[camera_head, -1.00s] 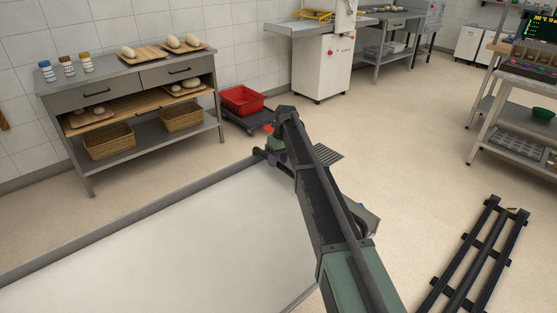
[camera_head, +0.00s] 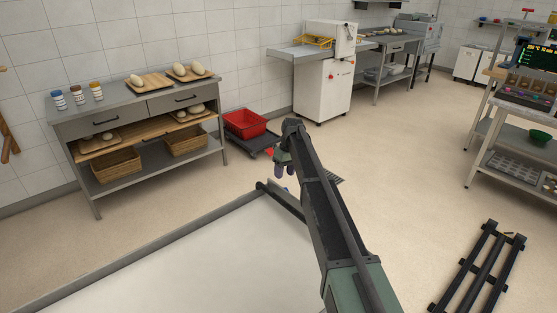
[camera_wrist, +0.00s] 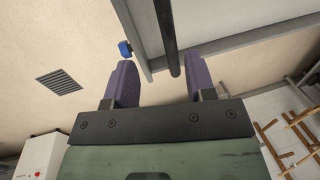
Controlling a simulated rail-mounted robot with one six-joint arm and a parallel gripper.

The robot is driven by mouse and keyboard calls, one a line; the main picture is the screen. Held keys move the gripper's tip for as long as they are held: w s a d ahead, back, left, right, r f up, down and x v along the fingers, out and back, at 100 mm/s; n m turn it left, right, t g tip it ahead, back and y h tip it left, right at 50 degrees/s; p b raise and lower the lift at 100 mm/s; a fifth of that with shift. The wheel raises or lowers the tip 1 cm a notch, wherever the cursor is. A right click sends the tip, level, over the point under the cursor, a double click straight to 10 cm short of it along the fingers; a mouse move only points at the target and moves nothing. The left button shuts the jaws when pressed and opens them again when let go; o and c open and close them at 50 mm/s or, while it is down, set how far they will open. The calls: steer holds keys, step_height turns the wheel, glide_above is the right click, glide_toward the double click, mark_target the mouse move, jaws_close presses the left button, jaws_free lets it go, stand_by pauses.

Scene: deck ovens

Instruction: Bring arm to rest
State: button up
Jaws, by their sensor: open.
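My gripper (camera_head: 285,170) is at the end of my arm in the head view, above the far corner of the white-topped surface (camera_head: 215,255). In the wrist view my gripper (camera_wrist: 160,85) shows two purple fingers spread apart with nothing between them. Beyond the fingers the wrist view shows a dark bar and the pale surface's grey edge. A small blue object (camera_wrist: 125,49) lies on the floor beside the left finger in that view; I cannot tell what it is.
A grey workbench (camera_head: 130,112) with boards of dough and baskets stands at the left. A red crate (camera_head: 245,124) sits on a low dark dolly. A white machine (camera_head: 322,85) stands at the back. A black rail frame (camera_head: 478,270) lies at the right.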

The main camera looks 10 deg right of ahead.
steer(key=s+d+r+m+h+p, duration=0.1)
steer(key=s+r+m+p, duration=0.1)
steer(key=s, duration=1.8)
steer(key=s+d+r+m+t+p, duration=0.1)
steer(key=s+r+m+p, duration=0.2)
steer(key=s, duration=1.8)
steer(key=shift+d+m+h, duration=0.35)
steer(key=shift+m+h, duration=0.05)
steer(key=shift+m, duration=0.1)
steer(key=shift+w+a, duration=0.1)
